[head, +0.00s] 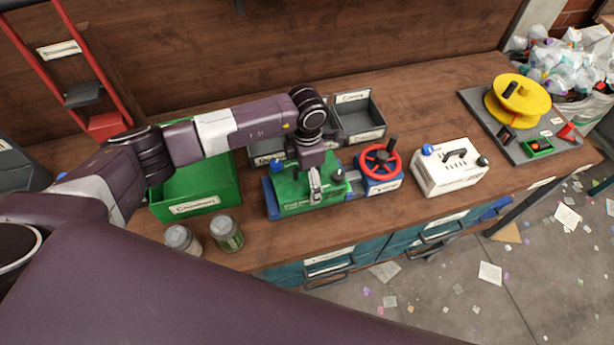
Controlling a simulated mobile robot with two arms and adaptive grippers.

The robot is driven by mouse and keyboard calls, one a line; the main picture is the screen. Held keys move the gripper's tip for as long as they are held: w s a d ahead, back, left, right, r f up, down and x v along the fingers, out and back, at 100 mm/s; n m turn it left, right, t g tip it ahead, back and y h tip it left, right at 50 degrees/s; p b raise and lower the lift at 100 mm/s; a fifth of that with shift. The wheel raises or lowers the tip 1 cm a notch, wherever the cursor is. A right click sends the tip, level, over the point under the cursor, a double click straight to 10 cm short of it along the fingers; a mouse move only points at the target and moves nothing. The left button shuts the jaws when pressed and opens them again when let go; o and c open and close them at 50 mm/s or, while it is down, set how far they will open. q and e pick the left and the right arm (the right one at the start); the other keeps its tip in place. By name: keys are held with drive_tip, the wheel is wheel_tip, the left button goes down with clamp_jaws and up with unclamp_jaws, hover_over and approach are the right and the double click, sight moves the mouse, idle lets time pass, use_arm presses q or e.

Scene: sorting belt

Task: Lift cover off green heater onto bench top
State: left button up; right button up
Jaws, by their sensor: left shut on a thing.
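The green heater (290,208) stands on the bench top in the middle of the view, with a blue body showing at its left end and along its lower edge. Its green cover (287,188) appears to sit on top; I cannot tell whether there is a gap under it. My left gripper (315,188) points down over the cover and is shut on its handle, which the fingers mostly hide. The bench top (420,110) is brown wood. My right gripper does not show.
A red handwheel (380,161) on a blue block adjoins the heater's right side. A white box (450,170) stands further right, and a green bin (200,192) left. Two jars (227,235) stand near the front edge. A grey bin (359,118) is behind. Bench space is clear at back right.

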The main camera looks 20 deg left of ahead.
use_arm(q)
drive_tip(key=shift+w+r, duration=0.1)
drive_tip(key=shift+r, duration=0.55)
wheel_tip(320, 180, up, 19)
drive_tip(key=b, duration=0.5)
drive_tip(key=shift+b, duration=0.35)
